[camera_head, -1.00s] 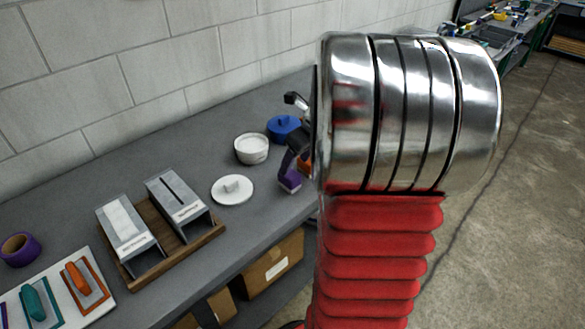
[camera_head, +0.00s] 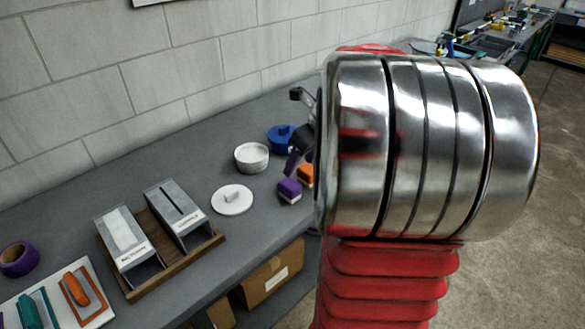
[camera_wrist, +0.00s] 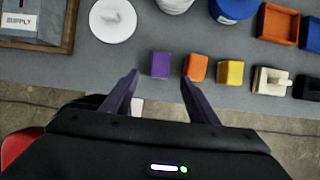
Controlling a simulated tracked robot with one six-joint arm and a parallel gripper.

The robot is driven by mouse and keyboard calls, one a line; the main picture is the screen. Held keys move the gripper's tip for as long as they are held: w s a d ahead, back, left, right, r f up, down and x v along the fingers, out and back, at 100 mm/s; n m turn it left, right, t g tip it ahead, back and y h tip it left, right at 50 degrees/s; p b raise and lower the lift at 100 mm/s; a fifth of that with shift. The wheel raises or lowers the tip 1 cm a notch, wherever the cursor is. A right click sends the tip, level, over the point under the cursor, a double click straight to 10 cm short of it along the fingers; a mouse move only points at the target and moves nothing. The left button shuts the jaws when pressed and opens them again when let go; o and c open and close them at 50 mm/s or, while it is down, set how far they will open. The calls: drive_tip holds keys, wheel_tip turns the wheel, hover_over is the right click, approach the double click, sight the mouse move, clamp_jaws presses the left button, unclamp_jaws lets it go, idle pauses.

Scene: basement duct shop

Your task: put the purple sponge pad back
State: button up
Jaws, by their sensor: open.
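The purple sponge pad (camera_head: 289,190) is a small purple block with a pale lower part. It sits near the front edge of the grey bench, right of the white round lid. In the wrist view the purple pad (camera_wrist: 160,65) shows just beyond the gap between my fingertips. My gripper (camera_wrist: 159,78) is open and empty, with one finger on each side of that gap. The right fingertip is close to an orange block (camera_wrist: 196,68); I cannot tell if they touch. In the head view my arm hides most of the gripper.
A yellow block (camera_wrist: 231,72) and other items stand right of the orange one. A white lid (camera_head: 232,199), a white bowl (camera_head: 251,157) and a blue lidded pot (camera_head: 281,138) are nearby. A wooden tray (camera_head: 133,289) holds two grey dispensers. A white board (camera_head: 101,318) carries teal and orange tools.

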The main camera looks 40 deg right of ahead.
drive_tip(key=shift+a, duration=0.1)
drive_tip(key=s+a+r+n, duration=0.1)
drive_tip(key=a+r+n, duration=0.1)
drive_tip(key=a+n, duration=0.65)
drive_tip(key=s+a+r+n, duration=0.2)
drive_tip(key=a+n, duration=0.6)
drive_tip(key=a, duration=0.2)
drive_tip(key=s+a+n, duration=0.4)
drive_tip(key=a+n, duration=0.2)
drive_tip(key=n, duration=0.3)
drive_tip(key=s+a+n+t, duration=0.1)
drive_tip(key=s+a+n, duration=0.3)
drive_tip(key=n, duration=0.6)
drive_tip(key=a, duration=0.2)
drive_tip(key=shift+s+a, duration=0.4)
